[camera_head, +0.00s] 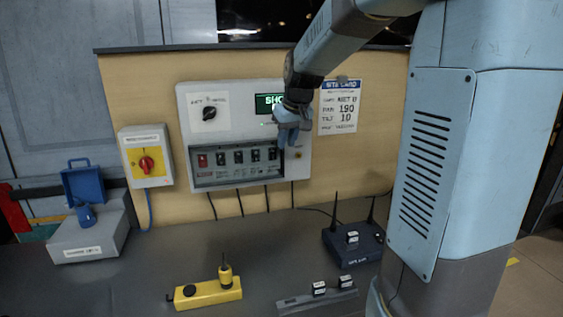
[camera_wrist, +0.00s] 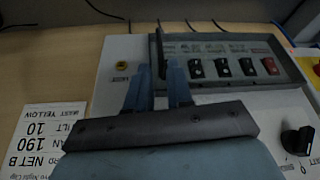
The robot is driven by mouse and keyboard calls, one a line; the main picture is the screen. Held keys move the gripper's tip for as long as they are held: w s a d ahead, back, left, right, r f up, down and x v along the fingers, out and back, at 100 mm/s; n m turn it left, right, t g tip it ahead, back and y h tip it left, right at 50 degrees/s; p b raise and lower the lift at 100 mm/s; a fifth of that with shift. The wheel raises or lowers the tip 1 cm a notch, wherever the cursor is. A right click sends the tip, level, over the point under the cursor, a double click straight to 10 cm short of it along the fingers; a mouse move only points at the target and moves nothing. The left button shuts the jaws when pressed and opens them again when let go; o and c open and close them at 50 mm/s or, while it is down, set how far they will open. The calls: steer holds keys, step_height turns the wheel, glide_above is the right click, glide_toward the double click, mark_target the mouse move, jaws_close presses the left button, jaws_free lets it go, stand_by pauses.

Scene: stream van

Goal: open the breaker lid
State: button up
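The breaker lid (camera_head: 234,176) is a dark-framed, see-through cover over a row of switches low on the white wall box (camera_head: 237,99). It looks shut, lying flat over the switches. In the wrist view, which is upside down, the lid (camera_wrist: 222,47) is at upper right. My gripper (camera_head: 285,140) is at the lid's right end. In the wrist view my gripper (camera_wrist: 158,65) has its two blue fingers apart. A thin dark upright piece shows between and beyond the fingertips, by the lid's end. I cannot tell whether the fingers touch it.
A black rotary knob (camera_head: 209,113) is on the box's upper left. A yellow switch box with a red knob (camera_head: 147,165) hangs left of it. A site card (camera_head: 339,108) is on the right. Below, the bench holds a black router (camera_head: 353,243) and a yellow device (camera_head: 208,293).

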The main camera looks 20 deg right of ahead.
mark_target(282, 157)
steer(key=x, duration=0.9)
steer(key=shift+c, duration=0.4)
jaws_close()
